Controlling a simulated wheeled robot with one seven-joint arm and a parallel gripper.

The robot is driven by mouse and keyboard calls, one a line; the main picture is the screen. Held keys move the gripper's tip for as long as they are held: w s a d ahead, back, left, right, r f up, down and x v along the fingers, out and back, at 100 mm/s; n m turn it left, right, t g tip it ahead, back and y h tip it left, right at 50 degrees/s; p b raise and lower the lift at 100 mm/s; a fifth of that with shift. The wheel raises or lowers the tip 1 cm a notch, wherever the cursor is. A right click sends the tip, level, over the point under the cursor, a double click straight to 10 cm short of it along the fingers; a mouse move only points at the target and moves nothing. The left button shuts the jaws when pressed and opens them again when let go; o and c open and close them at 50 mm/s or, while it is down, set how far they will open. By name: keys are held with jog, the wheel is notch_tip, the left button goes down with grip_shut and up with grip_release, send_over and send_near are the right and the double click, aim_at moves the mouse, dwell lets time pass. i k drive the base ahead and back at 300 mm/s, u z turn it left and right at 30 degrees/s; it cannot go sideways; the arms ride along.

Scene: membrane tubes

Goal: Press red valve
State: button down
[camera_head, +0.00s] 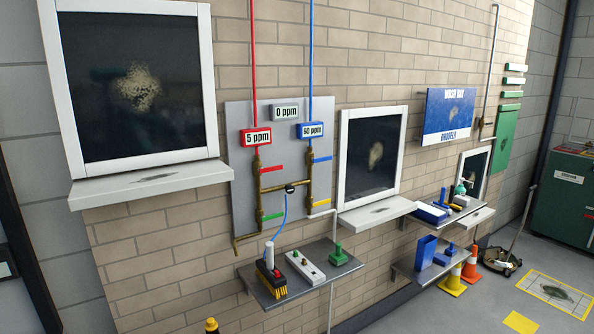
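The red valve (271,168) is a short red lever on the left brass pipe, on a grey wall panel (240,190). It points right, roughly level, under a red sign reading 5 ppm (257,137). A blue lever (322,159) sits to its right, under a blue 60 ppm sign (312,130). A green lever (272,217) and a yellow lever (321,203) are lower on the pipes. My gripper is not in view, and nothing touches the red valve.
Below the panel, a grey shelf (330,275) holds a yellow brush (270,280), a white box with buttons (305,266) and a green object (339,255). Framed dark windows with sills flank the panel. Floor shows lower right.

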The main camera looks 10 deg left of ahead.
aim_at(261, 170)
jog(key=u, duration=0.25)
jog(key=i, duration=0.9)
jog(key=u, duration=1.2)
jog(key=i, duration=0.65)
jog(key=u, duration=0.6)
